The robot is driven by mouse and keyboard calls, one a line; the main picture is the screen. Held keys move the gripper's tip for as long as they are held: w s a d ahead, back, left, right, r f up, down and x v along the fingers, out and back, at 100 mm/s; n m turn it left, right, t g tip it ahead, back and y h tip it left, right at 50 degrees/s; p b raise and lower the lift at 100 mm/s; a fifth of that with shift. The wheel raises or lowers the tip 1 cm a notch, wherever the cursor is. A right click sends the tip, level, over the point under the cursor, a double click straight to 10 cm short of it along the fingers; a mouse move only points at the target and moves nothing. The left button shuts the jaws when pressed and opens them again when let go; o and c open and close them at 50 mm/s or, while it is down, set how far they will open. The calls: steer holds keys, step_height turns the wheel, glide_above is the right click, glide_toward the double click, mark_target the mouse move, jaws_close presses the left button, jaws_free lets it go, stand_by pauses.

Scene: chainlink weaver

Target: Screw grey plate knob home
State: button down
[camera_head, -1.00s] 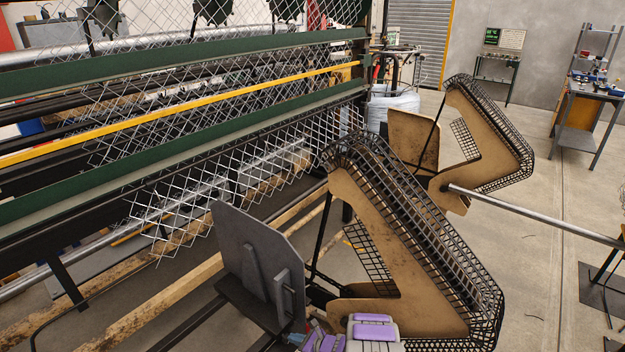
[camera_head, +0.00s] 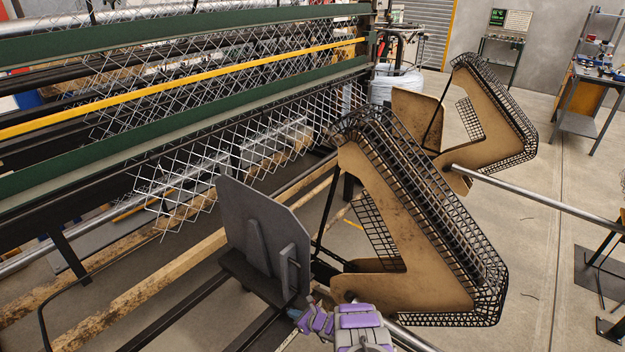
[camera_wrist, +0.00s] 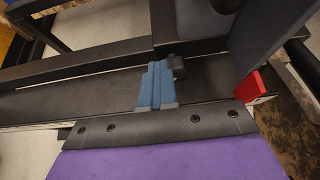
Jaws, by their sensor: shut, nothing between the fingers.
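The grey plate (camera_head: 262,225) stands upright on a dark base, with ribs on the side facing me. In the wrist view its dark face (camera_wrist: 268,40) rises at upper right, with a red piece (camera_wrist: 251,87) at its foot. My gripper (camera_wrist: 161,66) shows as two blue fingers pressed together, empty, over a dark flat bar. A small dark knob (camera_wrist: 178,65) sits just right of the fingertips; I cannot tell whether they touch. In the head view my gripper (camera_head: 297,314) is small, low beside the plate's base, and the knob cannot be made out.
Large tan and black mesh guards (camera_head: 405,225) stand right of the plate, close to my arm. The chainlink machine (camera_head: 180,165) fills the left. A steel bar (camera_head: 540,192) runs out to the right. Open floor (camera_head: 545,250) lies at right.

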steer(key=shift+w+a+r, duration=0.15)
steer(key=shift+w+a, duration=0.05)
steer(key=shift+w, duration=0.05)
stand_by(0.4)
steer(key=shift+d, duration=0.1)
steer(key=shift+w+d, duration=0.85)
steer(key=shift+w, duration=0.15)
steer(key=shift+d, duration=0.15)
stand_by(0.4)
